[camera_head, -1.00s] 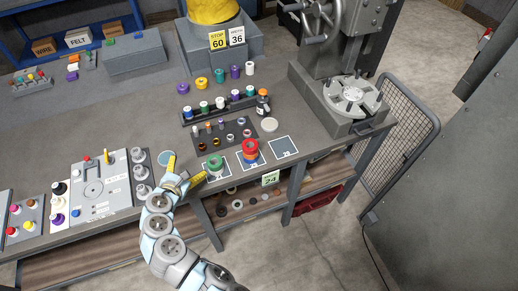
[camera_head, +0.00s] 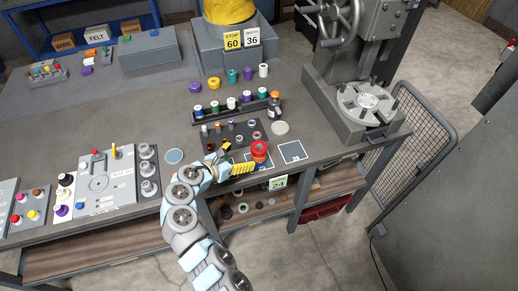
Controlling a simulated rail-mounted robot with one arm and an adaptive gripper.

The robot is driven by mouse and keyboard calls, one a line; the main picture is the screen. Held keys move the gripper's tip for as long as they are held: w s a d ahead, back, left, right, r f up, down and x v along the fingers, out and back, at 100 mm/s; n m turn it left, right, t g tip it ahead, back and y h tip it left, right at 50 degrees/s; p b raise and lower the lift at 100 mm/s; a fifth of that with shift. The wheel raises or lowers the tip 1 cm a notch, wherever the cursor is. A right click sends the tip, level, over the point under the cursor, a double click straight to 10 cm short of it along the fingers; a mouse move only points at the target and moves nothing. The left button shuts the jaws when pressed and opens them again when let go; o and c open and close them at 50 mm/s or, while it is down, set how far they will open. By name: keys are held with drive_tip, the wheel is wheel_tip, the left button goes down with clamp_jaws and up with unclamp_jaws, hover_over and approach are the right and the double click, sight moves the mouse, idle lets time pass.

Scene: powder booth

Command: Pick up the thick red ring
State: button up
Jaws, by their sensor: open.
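The thick red ring (camera_head: 259,147) sits on top of a short stack on a marked square near the table's front edge. Other ring edges show below it, too small to tell apart. My gripper (camera_head: 240,157) is just left of the stack, with its yellow fingers open and pointing toward it. One finger is nearer the front edge, the other farther back. No contact with the red ring is clear. The square to the left of the stack is mostly hidden by my gripper, and the green ring there cannot be seen now.
An empty marked square (camera_head: 292,152) lies right of the stack. Behind it are a pale disc (camera_head: 280,128), a dark tray (camera_head: 232,135) of small parts and a rack of spools (camera_head: 232,106). A grey press (camera_head: 365,105) stands at right. A blue disc (camera_head: 174,156) lies left.

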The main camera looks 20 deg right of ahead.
sight(255, 150)
drive_tip(key=x, duration=0.4)
drive_tip(key=shift+w+d, duration=0.1)
drive_tip(key=shift+s+x, duration=0.2)
drive_tip(key=shift+x, duration=0.7)
drive_tip(key=shift+s+x, duration=0.2)
drive_tip(key=shift+x, duration=1.75)
drive_tip(key=shift+c, duration=0.2)
drive_tip(key=c, duration=1.3)
